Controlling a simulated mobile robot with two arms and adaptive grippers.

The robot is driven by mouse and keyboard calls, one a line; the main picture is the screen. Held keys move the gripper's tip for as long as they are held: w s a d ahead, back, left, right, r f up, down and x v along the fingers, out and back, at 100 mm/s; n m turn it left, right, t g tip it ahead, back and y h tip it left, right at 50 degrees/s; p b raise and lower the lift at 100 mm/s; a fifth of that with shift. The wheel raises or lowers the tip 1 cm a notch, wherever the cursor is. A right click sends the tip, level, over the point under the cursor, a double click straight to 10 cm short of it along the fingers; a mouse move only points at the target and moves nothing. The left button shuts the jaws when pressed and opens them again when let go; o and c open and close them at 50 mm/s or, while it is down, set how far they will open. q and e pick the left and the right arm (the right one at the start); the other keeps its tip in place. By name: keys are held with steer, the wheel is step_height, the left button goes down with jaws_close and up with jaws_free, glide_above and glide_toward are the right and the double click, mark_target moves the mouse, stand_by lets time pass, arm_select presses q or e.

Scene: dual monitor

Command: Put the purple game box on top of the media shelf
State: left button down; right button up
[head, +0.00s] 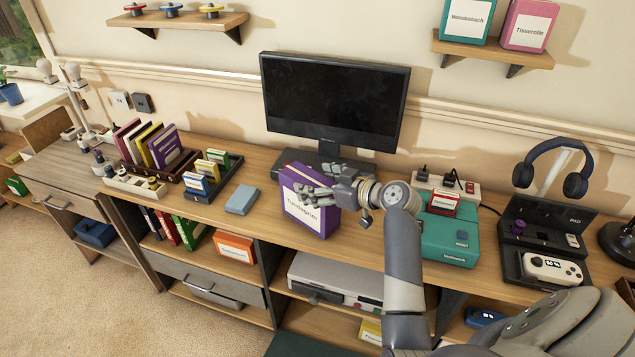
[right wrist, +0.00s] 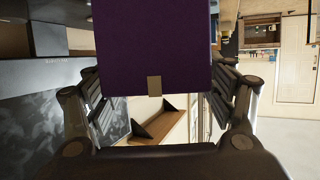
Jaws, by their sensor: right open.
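The purple game box (head: 312,222), with a white label, stands upright on the desk in front of the monitor. My right gripper (head: 318,193) is at the box's upper right, with its fingers near the top. In the right wrist view, the purple box (right wrist: 153,50) lies between the spread fingers of the open gripper (right wrist: 160,92); I cannot tell whether they touch it. A wall shelf (head: 480,50) at upper right holds a teal box and a pink box; I cannot tell whether it is the media shelf. My left gripper is not in view.
The monitor (head: 335,100) stands behind the box. A teal console (head: 448,237) is right of my wrist, and a small blue-grey box (head: 241,199) lies to the left. Headphones (head: 553,167) stand at far right. Another wall shelf (head: 178,19) is at upper left.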

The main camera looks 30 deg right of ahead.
steer(key=shift+r, duration=0.1)
steer(key=shift+r, duration=0.15)
steer(key=v, duration=1.2)
steer(key=shift+b, duration=0.4)
